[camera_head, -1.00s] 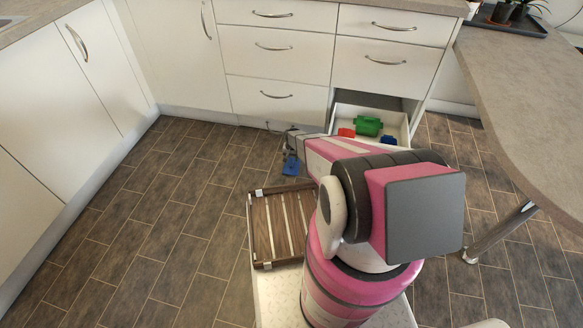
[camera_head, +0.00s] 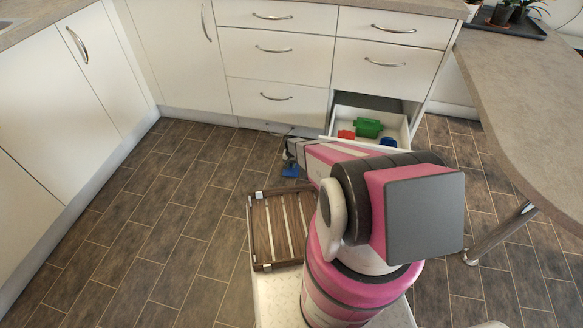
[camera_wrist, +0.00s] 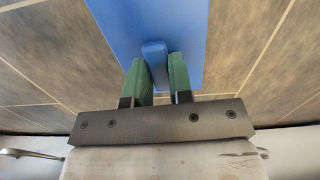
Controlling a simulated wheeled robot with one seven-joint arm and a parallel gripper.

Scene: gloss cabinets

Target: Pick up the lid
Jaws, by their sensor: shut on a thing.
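The lid is a flat blue plate with a small blue raised knob. In the wrist view the lid (camera_wrist: 188,22) fills the top middle. My gripper (camera_wrist: 156,72) has green-padded fingers on either side of the knob and is shut on it. In the head view the lid (camera_head: 291,171) shows small and partly hidden below my gripper (camera_head: 289,157), left of the open drawer. I cannot tell whether the lid touches the floor.
An open lower drawer (camera_head: 406,130) holds a green object (camera_head: 369,127), a red object (camera_head: 346,134) and a blue object (camera_head: 388,141). A counter (camera_head: 520,100) juts out at the right. Tiled floor at the left is clear.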

